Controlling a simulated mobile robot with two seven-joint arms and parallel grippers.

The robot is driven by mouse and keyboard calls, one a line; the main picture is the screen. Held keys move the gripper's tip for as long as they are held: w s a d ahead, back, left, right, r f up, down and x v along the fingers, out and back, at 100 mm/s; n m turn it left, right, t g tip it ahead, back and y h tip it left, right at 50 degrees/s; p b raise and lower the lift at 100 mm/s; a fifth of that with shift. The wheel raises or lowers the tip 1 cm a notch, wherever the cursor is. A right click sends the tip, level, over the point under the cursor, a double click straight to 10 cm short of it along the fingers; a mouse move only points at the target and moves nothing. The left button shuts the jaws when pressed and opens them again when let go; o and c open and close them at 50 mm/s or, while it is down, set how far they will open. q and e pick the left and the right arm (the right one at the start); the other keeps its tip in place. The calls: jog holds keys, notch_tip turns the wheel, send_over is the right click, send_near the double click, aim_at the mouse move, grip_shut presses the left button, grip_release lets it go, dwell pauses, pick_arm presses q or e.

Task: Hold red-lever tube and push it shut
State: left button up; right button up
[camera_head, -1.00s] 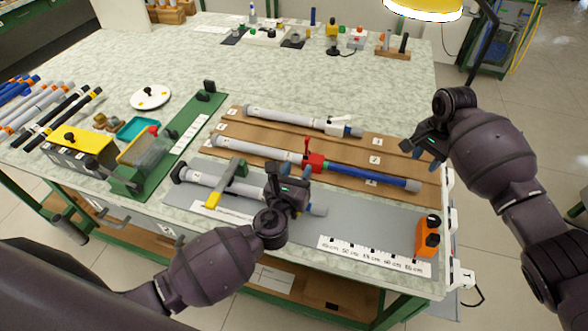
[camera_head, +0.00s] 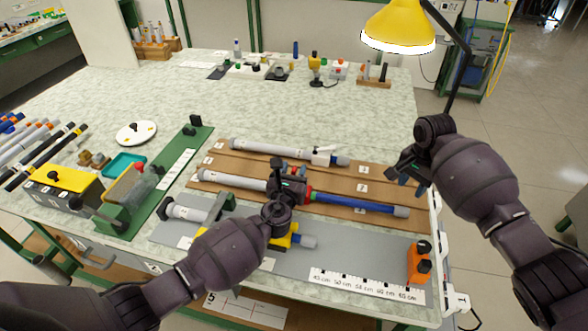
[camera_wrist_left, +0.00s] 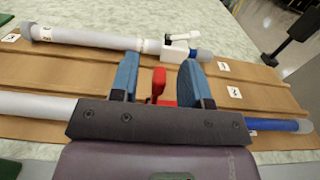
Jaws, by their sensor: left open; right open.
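The red-lever tube lies on the brown board, with a grey-white sleeve (camera_head: 240,180) on its left and a blue rod (camera_head: 360,203) running right to a grey end. Its red lever (camera_wrist_left: 158,86) shows between my left fingers in the left wrist view; in the head view the gripper mostly covers it. My left gripper (camera_head: 290,182) is open, with blue fingers (camera_wrist_left: 160,80) apart on either side of the lever. I cannot tell whether they touch the tube. My right gripper (camera_head: 408,172) is open and empty beyond the board's right edge.
A white-lever tube (camera_head: 270,149) lies behind on the same board (camera_head: 375,178). A grey tube (camera_head: 185,212) lies in front on a grey mat (camera_head: 350,262), partly under my left arm. An orange block (camera_head: 419,262) stands at the front right.

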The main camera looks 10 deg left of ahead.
pick_arm(q)
jog(key=shift+w, duration=0.35)
grip_shut()
dwell(0.3)
